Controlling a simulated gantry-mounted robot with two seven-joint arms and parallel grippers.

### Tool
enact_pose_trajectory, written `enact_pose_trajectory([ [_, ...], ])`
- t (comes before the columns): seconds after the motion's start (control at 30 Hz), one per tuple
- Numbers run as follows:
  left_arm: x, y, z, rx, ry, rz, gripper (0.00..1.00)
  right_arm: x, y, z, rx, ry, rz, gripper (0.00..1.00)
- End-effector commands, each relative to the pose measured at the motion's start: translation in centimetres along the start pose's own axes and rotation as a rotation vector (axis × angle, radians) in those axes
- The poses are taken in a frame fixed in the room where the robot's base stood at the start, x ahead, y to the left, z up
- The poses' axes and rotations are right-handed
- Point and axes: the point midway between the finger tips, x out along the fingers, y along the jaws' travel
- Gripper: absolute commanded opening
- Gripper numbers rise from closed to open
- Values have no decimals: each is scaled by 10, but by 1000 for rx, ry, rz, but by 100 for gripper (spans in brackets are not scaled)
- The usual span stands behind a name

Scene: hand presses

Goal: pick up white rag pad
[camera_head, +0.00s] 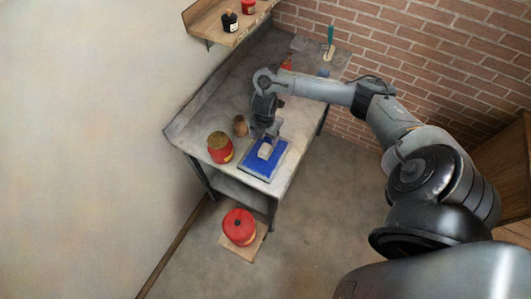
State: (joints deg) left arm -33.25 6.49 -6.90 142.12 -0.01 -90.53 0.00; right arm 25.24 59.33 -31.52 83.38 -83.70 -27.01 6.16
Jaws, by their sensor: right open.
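The white rag pad (264,152) is a small pale block lying on a blue mat (251,165) at the near end of the workbench. My right gripper (266,137) hangs over the pad, pointing down, with its fingers close to the pad's far side. It is open. Whether the fingers touch the pad cannot be told at this size. My left gripper is not in the view.
The grey workbench (222,92) carries a red can (220,148) and a small brown pot (240,125) left of the mat. A tool with a teal handle (330,36) stands at the far end. A shelf (214,22) holds jars.

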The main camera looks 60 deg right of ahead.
Motion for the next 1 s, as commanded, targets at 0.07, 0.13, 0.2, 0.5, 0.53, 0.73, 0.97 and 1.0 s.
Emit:
enact_pose_trajectory([
  [0.07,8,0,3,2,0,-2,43,17,-2,-1,3,4,-5,79],
  [0.13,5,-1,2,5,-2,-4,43,22,-2,0,3,2,-5,79],
  [0.2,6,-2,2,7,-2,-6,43,30,-1,0,1,1,-3,79],
  [0.5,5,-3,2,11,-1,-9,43,48,-2,1,3,2,-4,79],
  [0.53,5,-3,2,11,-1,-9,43,51,-2,1,3,2,-4,79],
  [0.73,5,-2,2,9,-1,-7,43,78,-2,4,3,2,-3,79],
  [0.97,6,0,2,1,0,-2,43,90,-2,5,1,0,-3,79],
  [1.0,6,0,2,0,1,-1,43,91,-2,5,0,-1,-2,79],
])
